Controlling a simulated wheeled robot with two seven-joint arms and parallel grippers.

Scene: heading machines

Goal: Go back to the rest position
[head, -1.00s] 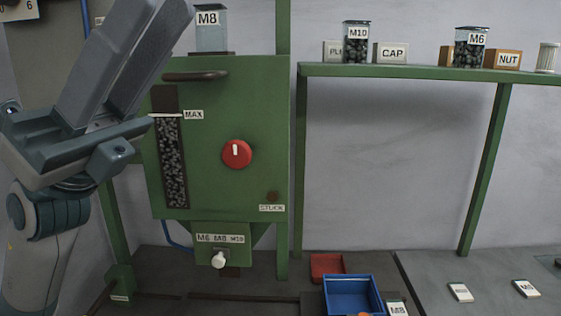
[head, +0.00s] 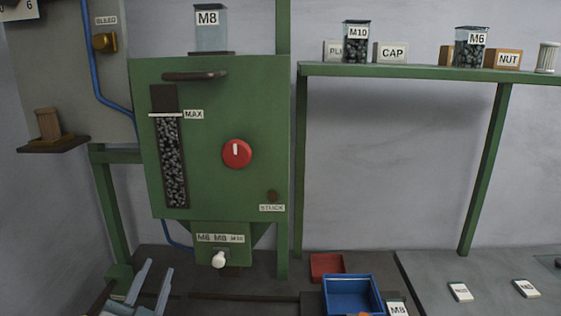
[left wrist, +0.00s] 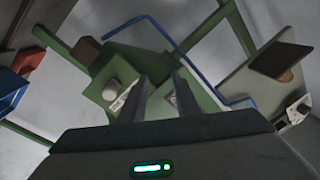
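My left gripper (head: 150,285) shows at the bottom left of the head view, low in front of the green machine (head: 218,85). Its two grey fingers point up and stand apart, with nothing between them. In the left wrist view the fingers (left wrist: 158,98) are also apart and empty, with the machine's underside beyond them. The machine has a red knob (head: 237,153), a dark-filled level window below a MAX label, and a white knob (head: 219,260) on its lower block. A clear M8 container (head: 212,32) stands on top. My right gripper is not in view.
A blue bin (head: 378,297) and a red tray (head: 327,266) sit on the bench right of the machine. A green shelf (head: 420,71) holds jars and labelled blocks. A small brown ledge (head: 52,147) juts out at left. White label tags lie on the right bench.

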